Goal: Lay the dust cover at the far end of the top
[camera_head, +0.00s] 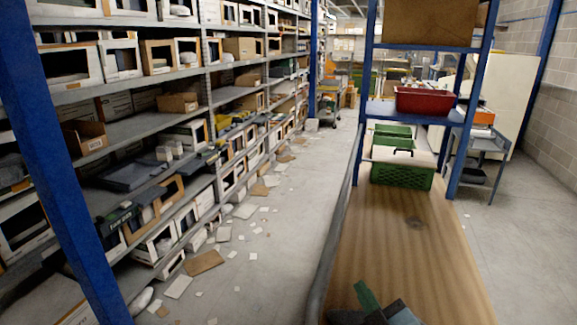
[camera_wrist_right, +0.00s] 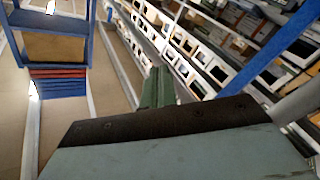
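The long wooden top (camera_head: 405,245) runs away from me in the head view. I cannot pick out the dust cover for certain in either view. My right gripper (camera_head: 364,296) shows at the bottom of the head view, over the near part of the top. In the wrist view its two green fingers (camera_wrist_right: 158,88) lie side by side with no clear gap, and nothing shows between them. My left gripper is in neither view.
A blue-posted rack with a red bin (camera_head: 423,101) and a cardboard box (camera_head: 430,22) rises at the far end. Loaded shelves (camera_head: 140,125) line the left. Papers (camera_head: 205,262) litter the aisle floor. The top's middle is bare. A grey cart (camera_head: 485,140) stands at right.

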